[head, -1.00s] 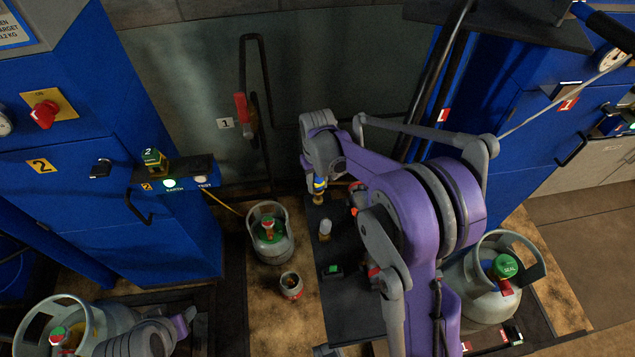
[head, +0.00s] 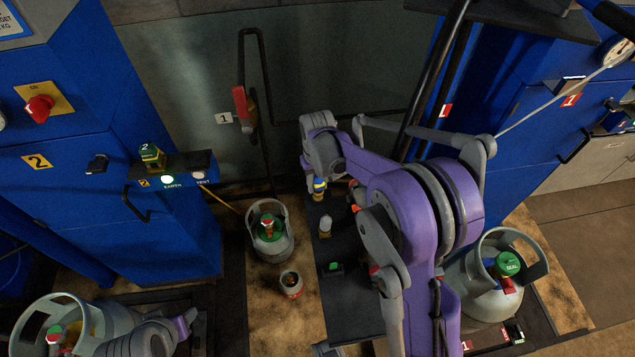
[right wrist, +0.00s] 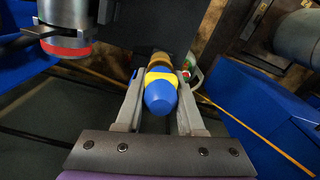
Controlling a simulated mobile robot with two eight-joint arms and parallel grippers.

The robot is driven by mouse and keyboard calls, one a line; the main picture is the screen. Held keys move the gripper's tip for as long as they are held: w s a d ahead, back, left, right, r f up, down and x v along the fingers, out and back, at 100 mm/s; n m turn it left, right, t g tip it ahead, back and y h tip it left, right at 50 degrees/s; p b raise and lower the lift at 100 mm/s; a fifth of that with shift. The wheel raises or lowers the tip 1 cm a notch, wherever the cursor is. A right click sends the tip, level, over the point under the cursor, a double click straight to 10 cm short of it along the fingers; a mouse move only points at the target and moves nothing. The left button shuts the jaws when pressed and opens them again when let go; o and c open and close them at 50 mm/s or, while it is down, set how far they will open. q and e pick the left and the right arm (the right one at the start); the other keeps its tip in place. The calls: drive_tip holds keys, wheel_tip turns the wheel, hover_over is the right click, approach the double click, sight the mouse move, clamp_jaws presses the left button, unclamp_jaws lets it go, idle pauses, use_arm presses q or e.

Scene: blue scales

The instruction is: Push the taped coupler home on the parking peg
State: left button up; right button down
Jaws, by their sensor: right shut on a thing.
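The taped coupler (head: 319,186), with blue and yellow bands and a brass end, points down below my right wrist in the head view. In the right wrist view its rounded blue end (right wrist: 160,97) faces the camera, with the yellow band and brass part beyond. My right gripper (right wrist: 160,118) is shut on it, one grey finger on each side. The parking peg cannot be made out; the coupler and my arm cover the space under its brass end. I cannot tell how far it is seated. Part of my left arm shows at lower left; its fingers are not visible.
A small pale fitting (head: 325,226) and a green-lit box (head: 334,267) are on the dark bench beside my right arm. Grey gas cylinders stand at middle (head: 270,245), right (head: 480,292) and lower left. Blue cabinets flank both sides. A small pot (head: 291,284) stands near the bench.

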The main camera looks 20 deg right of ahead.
drive_tip(key=shift+f+b, duration=0.7)
drive_tip(key=shift+f, duration=0.35)
drive_tip(key=shift+c, duration=2.2)
unclamp_jaws()
wheel_tip(320, 180, up, 11)
drive_tip(key=shift+f+p, duration=0.1)
drive_tip(key=shift+p, duration=0.3)
